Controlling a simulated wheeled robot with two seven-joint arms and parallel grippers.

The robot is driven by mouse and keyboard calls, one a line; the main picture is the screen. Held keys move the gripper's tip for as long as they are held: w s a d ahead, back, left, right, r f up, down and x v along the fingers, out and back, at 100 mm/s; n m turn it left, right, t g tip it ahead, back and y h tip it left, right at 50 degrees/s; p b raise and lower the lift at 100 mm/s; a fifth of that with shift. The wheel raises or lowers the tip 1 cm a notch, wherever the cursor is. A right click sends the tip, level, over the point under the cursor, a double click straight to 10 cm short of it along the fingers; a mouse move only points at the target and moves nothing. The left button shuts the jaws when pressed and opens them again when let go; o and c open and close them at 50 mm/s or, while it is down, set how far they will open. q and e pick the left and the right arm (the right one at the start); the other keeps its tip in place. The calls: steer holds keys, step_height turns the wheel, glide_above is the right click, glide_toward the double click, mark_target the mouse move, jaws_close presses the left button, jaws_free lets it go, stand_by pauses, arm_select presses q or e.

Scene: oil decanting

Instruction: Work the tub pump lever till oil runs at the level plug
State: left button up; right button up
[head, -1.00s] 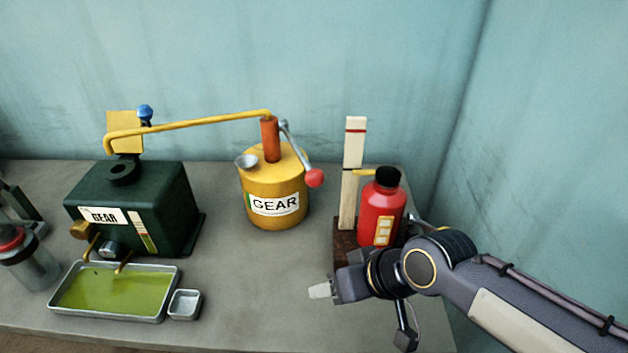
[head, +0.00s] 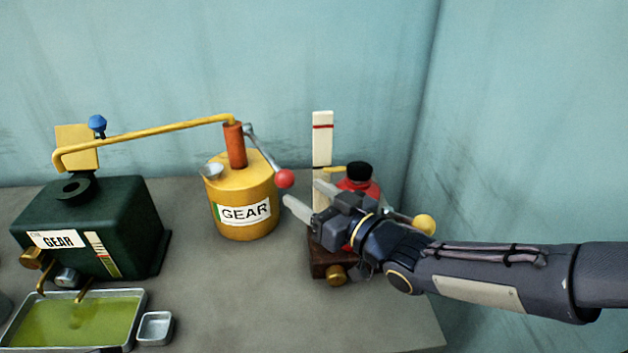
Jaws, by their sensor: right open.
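The yellow tub pump (head: 240,190) labelled GEAR stands upright on the bench. Its grey lever (head: 262,148) slopes down to the right and ends in a red ball knob (head: 285,179). A yellow pipe (head: 150,136) runs from the orange pump column (head: 235,146) to above the dark green gear case (head: 90,225). Brass fittings are low on the case's front, above a tray (head: 140,310) of yellow-green oil. My right gripper (head: 306,193) is open and empty, its fingers just right of the red knob and apart from it. My left gripper is not in view.
Behind my right gripper are a red bottle (head: 362,188) with a black cap and a white upright post (head: 322,135) on a wooden base. A small metal dish (head: 155,328) sits beside the tray. The bench front centre is clear.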

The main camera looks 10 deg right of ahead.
mark_target(292, 184)
steer(key=p+x, duration=0.1)
steer(key=x, duration=0.6)
steer(key=shift+w+a, duration=0.2)
steer(key=shift+w, duration=0.05)
steer(key=shift+r, duration=0.1)
jaws_close()
